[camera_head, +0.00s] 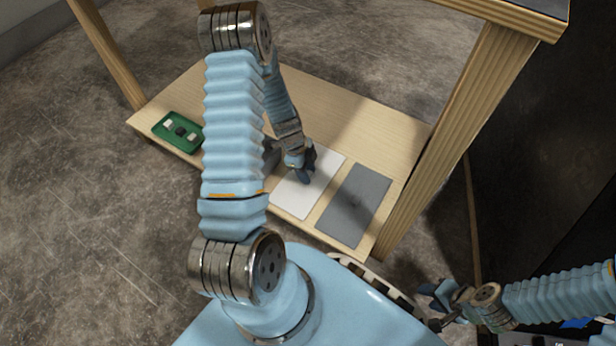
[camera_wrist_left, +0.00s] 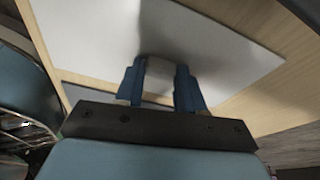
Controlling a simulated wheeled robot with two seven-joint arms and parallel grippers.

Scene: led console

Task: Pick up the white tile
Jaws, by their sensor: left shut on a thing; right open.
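The white tile (camera_head: 312,196) is a flat, light panel on or just above the low wooden shelf in the head view. My left gripper (camera_head: 305,168) reaches down to its far part and hides some of it. In the left wrist view, the white tile (camera_wrist_left: 90,42) fills much of the picture. I cannot tell whether the tile touches the shelf. My right gripper (camera_head: 436,304) is open and empty at the lower right, away from the shelf.
A dark grey tile (camera_head: 355,206) lies just right of the white one. A green board (camera_head: 178,131) with small parts lies at the shelf's left end. Wooden legs (camera_head: 455,130) rise at the shelf's corners, and a higher top (camera_head: 520,18) overhangs at upper right.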

